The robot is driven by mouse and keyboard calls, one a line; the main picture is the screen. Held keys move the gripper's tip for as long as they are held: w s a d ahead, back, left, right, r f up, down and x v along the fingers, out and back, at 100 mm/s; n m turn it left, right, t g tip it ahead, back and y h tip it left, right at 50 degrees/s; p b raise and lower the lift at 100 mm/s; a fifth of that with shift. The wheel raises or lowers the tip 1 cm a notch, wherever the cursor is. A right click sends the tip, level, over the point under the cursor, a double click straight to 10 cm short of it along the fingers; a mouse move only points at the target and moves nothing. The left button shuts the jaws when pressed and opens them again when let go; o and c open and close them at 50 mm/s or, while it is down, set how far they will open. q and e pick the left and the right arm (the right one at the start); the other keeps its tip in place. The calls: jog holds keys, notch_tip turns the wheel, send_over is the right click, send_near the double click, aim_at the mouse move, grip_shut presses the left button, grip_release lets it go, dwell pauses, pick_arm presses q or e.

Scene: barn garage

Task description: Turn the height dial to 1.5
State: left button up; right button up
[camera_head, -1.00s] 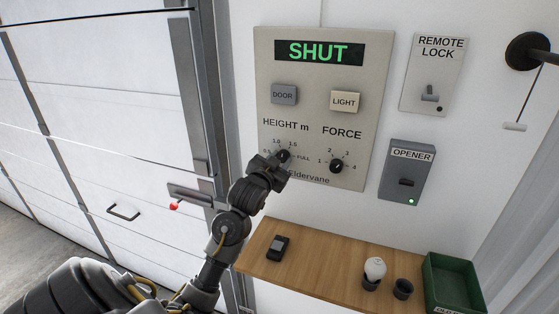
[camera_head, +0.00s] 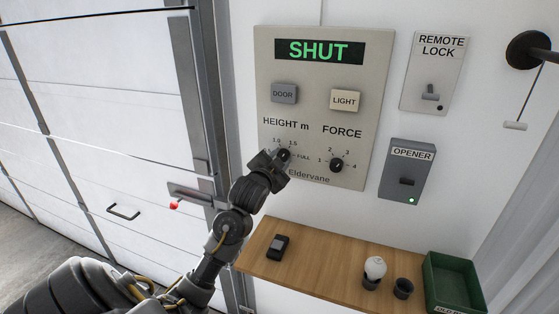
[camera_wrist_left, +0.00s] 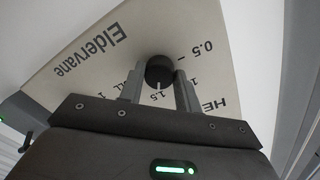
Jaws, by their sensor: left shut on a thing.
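The dark round height dial (camera_head: 284,154) sits under the label HEIGHT m on the beige wall panel (camera_head: 313,104). My left gripper (camera_head: 279,157) reaches it from below left and is shut on it. In the left wrist view the dial (camera_wrist_left: 159,68) is between the two fingers. A white mark on its lower side points at or very near the 1.5 label (camera_wrist_left: 162,94). The 0.5 label (camera_wrist_left: 194,50) is clear to the right; the fingers partly hide the other labels. The display (camera_head: 319,51) reads SHUT in green. My right gripper is not in view.
The force dial (camera_head: 337,165) is close to the right of my gripper. The DOOR button (camera_head: 284,94) and LIGHT button (camera_head: 344,101) are above. A wooden shelf (camera_head: 322,278) below holds small items and a green bin (camera_head: 454,284). The garage door (camera_head: 95,120) is left.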

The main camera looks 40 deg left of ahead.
pick_arm(q)
jog(key=o, duration=1)
jog(key=b+v, duration=0.3)
jog(key=v, duration=0.7)
jog(key=shift+s+d, duration=0.1)
jog(key=shift+s, duration=0.3)
